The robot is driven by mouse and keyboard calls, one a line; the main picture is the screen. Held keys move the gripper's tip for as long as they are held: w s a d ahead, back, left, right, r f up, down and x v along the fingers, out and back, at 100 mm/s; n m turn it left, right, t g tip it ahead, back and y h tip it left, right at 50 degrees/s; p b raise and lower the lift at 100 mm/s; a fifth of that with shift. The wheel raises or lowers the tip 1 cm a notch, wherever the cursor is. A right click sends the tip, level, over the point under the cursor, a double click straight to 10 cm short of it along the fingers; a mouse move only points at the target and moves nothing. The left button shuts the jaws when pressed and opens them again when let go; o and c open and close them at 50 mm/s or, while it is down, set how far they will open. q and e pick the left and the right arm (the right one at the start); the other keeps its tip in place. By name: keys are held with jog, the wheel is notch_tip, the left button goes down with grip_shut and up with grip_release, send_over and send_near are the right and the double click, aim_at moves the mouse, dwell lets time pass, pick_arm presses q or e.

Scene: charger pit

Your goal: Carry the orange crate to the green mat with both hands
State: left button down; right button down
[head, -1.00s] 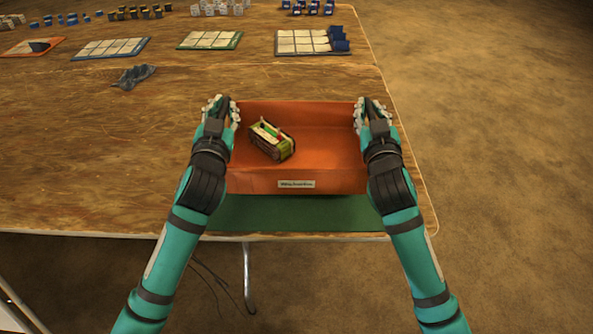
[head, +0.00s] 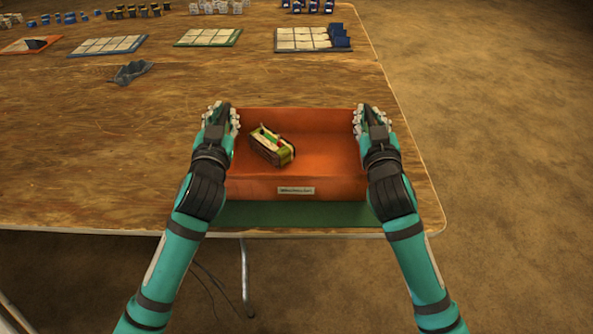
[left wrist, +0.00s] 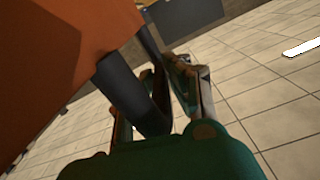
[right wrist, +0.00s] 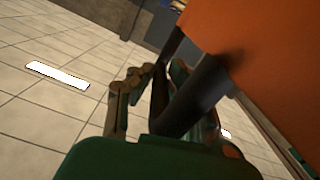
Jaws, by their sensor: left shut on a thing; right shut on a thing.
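The orange crate (head: 310,150) is in the middle of the head view, over the green mat (head: 290,214). Only the mat's near strip shows; the crate hides the rest. I cannot tell whether the crate touches the mat. A green and cream box-like item (head: 270,147) lies in the crate's left part. My left gripper (head: 229,120) is shut on the crate's left side, and my right gripper (head: 365,120) is shut on its right side. In the left wrist view the left gripper (left wrist: 165,75) is beside the orange wall; the right wrist view shows the right gripper (right wrist: 165,85) likewise.
The wooden table (head: 120,160) has its near and right edges close to the mat. A grey crumpled thing (head: 131,71) lies to the left. Gridded trays (head: 208,37) and several small blocks stand at the back.

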pick_arm(q)
jog(key=c, duration=1.7)
grip_release()
jog(key=shift+a+f, duration=0.1)
jog(key=shift+f, duration=0.05)
pick_arm(e)
jog(key=c, duration=1.7)
grip_release()
jog(key=shift+d+f, duration=0.1)
jog(key=shift+f, duration=0.15)
pick_arm(q)
jog(key=o, duration=0.4)
pick_arm(e)
jog(key=o, duration=0.4)
pick_arm(q)
jog(key=s, duration=1.1)
jog(key=shift+f, duration=0.1)
pick_arm(e)
jog(key=shift+r, duration=0.15)
jog(key=shift+s, duration=0.2)
pick_arm(q)
jog(key=shift+s, duration=0.5)
pick_arm(e)
jog(key=s, duration=1.1)
jog(key=shift+s, duration=0.4)
